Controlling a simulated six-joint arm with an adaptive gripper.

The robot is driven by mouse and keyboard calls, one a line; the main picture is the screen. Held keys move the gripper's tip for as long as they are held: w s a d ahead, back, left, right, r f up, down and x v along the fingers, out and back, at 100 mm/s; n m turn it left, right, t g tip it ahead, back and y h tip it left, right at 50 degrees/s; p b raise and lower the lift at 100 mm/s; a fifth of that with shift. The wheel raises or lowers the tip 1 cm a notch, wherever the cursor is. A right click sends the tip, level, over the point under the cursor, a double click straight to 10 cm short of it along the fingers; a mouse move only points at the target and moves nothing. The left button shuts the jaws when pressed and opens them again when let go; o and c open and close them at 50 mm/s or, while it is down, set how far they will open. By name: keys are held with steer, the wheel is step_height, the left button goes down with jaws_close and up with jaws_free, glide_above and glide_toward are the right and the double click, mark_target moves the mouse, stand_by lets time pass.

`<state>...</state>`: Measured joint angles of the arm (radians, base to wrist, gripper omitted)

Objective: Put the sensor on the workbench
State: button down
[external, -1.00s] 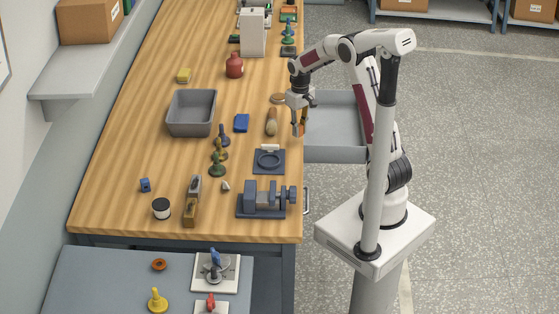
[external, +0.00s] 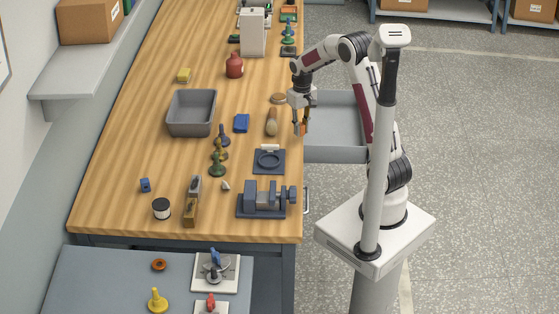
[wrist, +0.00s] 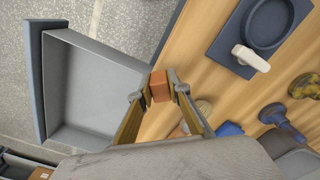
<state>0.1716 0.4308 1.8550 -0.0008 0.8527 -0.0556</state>
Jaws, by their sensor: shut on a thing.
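My gripper (external: 301,129) points down at the right edge of the workbench (external: 125,165), between the bench top and the open drawer. Its fingers are shut on a small orange-brown block, which appears to be the sensor (wrist: 159,86). In the wrist view the sensor sits between the two fingertips, with the bench edge behind it. In the external view only a bit of orange shows at the fingertips. It looks held above the bench level, but the exact height is hard to tell.
The grey drawer (external: 336,154) stands open and looks empty. Near the gripper on the bench are a wooden-handled tool (external: 272,122), a dark fixture with a ring (external: 269,161) and a blue block (external: 241,123). A grey bin (external: 191,130) and a vise (external: 264,200) stand farther off. The bench's left front is mostly clear.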

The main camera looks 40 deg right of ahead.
steer(key=d+f+m, duration=0.3)
steer(key=d+m, duration=0.5)
steer(key=d+f+m, duration=0.3)
steer(key=d+m, duration=0.5)
steer(key=m, duration=0.1)
steer(key=shift+f+m, duration=0.3)
steer(key=shift+f, duration=0.05)
steer(key=shift+s+a+f, duration=0.1)
steer(key=shift+f, duration=2.4)
steer(key=shift+f, duration=2.3)
steer(key=shift+f, duration=0.2)
